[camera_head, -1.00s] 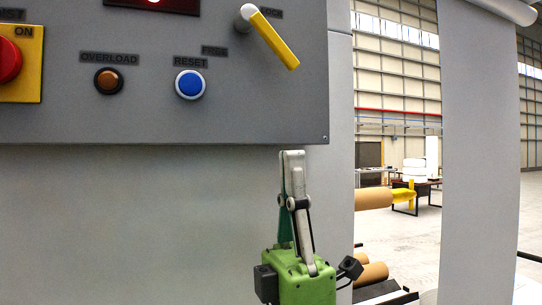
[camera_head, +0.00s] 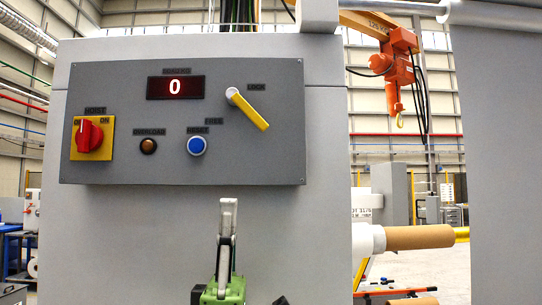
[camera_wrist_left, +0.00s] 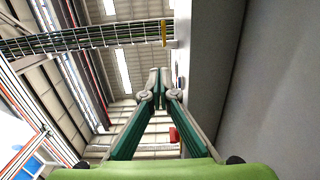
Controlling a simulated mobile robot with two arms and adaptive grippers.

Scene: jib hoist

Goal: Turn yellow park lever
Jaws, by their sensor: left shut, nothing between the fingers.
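The yellow park lever (camera_head: 250,111) is on the right part of the grey control panel (camera_head: 110,90). It slants down to the right from its pale pivot, between the LOCK and FREE labels. My left gripper (camera_head: 228,203) is upright below the panel's lower edge, shut and empty, apart from the lever. In the left wrist view the gripper's fingertips (camera_wrist_left: 160,72) meet, with the grey cabinet wall to their right. My right gripper is not in view.
The panel also has a red hoist switch (camera_head: 89,135) on a yellow plate, an amber overload lamp (camera_head: 148,146), a blue reset button (camera_head: 197,146) and a display (camera_head: 175,87) reading 0. An orange hoist (camera_head: 398,70) hangs at the right, above brown rolls (camera_head: 420,237).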

